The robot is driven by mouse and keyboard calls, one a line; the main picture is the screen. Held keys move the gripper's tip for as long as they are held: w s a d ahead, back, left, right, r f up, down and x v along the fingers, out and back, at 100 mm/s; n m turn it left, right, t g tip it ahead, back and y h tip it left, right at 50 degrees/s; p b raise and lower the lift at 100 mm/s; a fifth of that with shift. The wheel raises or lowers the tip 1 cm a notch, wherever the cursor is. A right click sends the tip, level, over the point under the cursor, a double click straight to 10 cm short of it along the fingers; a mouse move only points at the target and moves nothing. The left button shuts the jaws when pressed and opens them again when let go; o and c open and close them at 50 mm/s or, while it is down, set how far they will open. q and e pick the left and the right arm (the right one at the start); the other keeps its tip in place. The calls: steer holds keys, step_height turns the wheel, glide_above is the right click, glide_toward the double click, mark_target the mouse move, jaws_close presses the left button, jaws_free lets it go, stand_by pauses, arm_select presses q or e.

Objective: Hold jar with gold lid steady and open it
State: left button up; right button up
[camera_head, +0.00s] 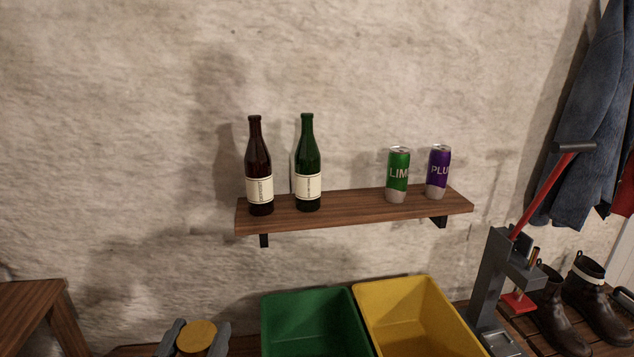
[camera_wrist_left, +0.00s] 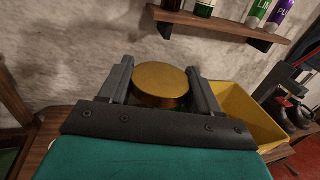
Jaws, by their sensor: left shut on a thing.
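The jar's round gold lid (camera_head: 197,336) shows at the bottom edge of the head view, between the two grey fingers of my left gripper (camera_head: 193,338). In the left wrist view the gold lid (camera_wrist_left: 161,85) sits between the fingers of the left gripper (camera_wrist_left: 160,84), which is shut on the jar. The jar's body below the lid is hidden by the lid and the gripper. My right gripper is in neither view.
A green bin (camera_head: 312,320) and a yellow bin (camera_head: 415,315) stand right of the jar. A wall shelf (camera_head: 355,212) above holds two bottles and two cans. A wooden table (camera_head: 30,300) is at left, boots (camera_head: 585,290) at right.

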arm_select(q)
steer(key=shift+s+d+r+m+h, duration=0.1)
steer(key=shift+d+r+m+h, duration=0.2)
steer(key=shift+d+h, duration=0.2)
steer(key=s+d+m+g+h, duration=0.1)
steer(key=d+m+g+h, duration=0.2)
steer(key=d+m+h, duration=0.3)
steer(key=d+h, duration=0.4)
steer(key=d, duration=0.2)
steer(key=shift+d+r+m, duration=0.35)
steer(key=shift+r+m, duration=0.05)
steer(key=shift+d+g, duration=0.3)
steer(key=shift+d, duration=0.05)
jaws_close()
